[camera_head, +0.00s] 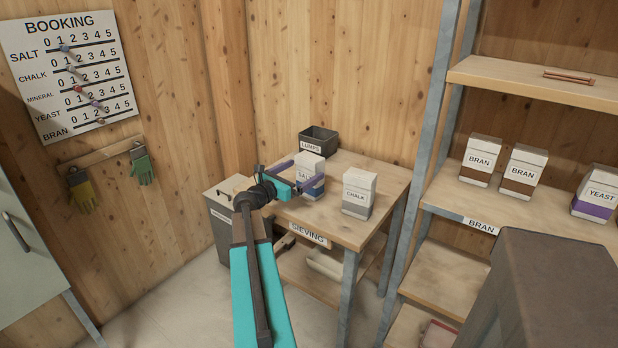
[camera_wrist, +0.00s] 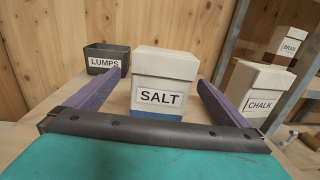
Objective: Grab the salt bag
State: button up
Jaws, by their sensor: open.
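The salt bag (camera_head: 310,174) is a white box-like pack with a SALT label and a blue lower band. It stands upright on the sieving table (camera_head: 347,230). In the wrist view the salt bag (camera_wrist: 164,84) stands between the two purple fingers of my gripper (camera_wrist: 155,92), with visible room on both sides. My gripper (camera_head: 298,178) is open at the bag in the head view. Whether a finger touches the bag cannot be told. The lower edge of the bag is hidden by my gripper in the wrist view.
A chalk bag (camera_head: 358,193) stands to the right on the same table. A black LUMPS bin (camera_head: 318,141) is at the table's back. A shelf post (camera_head: 420,150) and shelves with bran bags (camera_head: 481,160) and a yeast bag (camera_head: 594,206) are to the right.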

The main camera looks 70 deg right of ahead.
jog(key=shift+p+x, duration=0.3)
jog(key=shift+x, duration=1.85)
jog(key=shift+s+r, duration=0.1)
jog(key=shift+r, duration=0.1)
jog(key=c, duration=1.8)
jog(key=shift+r, duration=0.3)
